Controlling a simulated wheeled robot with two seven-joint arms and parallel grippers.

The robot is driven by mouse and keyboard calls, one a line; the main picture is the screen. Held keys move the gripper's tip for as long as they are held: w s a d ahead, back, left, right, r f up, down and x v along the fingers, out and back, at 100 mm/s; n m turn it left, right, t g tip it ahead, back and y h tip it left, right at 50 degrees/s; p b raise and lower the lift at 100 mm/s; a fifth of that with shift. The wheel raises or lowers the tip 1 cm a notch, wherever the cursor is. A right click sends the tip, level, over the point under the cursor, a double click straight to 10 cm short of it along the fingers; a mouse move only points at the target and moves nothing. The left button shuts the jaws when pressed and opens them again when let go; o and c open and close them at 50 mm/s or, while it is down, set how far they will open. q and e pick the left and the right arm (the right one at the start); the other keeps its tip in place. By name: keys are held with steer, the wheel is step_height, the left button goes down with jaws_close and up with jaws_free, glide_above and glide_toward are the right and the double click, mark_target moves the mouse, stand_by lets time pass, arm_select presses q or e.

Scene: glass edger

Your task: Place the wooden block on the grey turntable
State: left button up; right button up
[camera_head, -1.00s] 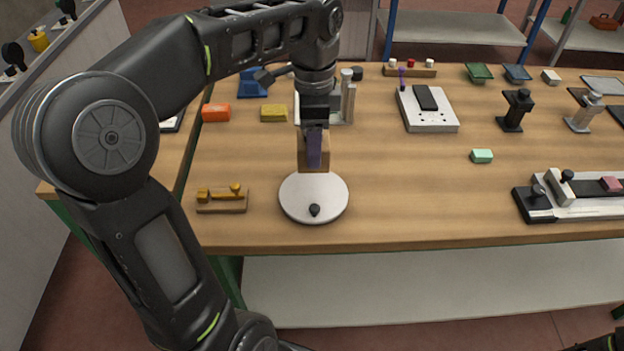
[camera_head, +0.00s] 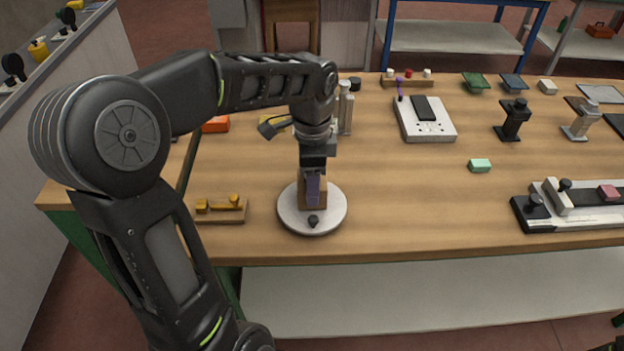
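The grey turntable (camera_head: 334,215) is a pale round disc with a small black knob on its front part, near the front edge of the bench. The wooden block (camera_head: 322,192) is at my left gripper (camera_head: 313,188), over the middle of the turntable. The block looks upright and appears to rest on the disc or be just above it; I cannot tell which. My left gripper comes down from above with its fingers around the block, shut on it. The fingers hide part of the block. My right gripper is not in view.
A wooden piece with yellow knobs (camera_head: 221,209) lies left of the turntable. Behind are an orange block (camera_head: 216,124), a yellow block (camera_head: 273,122) and a grey upright fixture (camera_head: 346,110). A white box (camera_head: 424,119) stands further right.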

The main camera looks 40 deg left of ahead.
arm_select(q)
steer(key=shift+f, duration=0.15)
steer(key=o, duration=1.5)
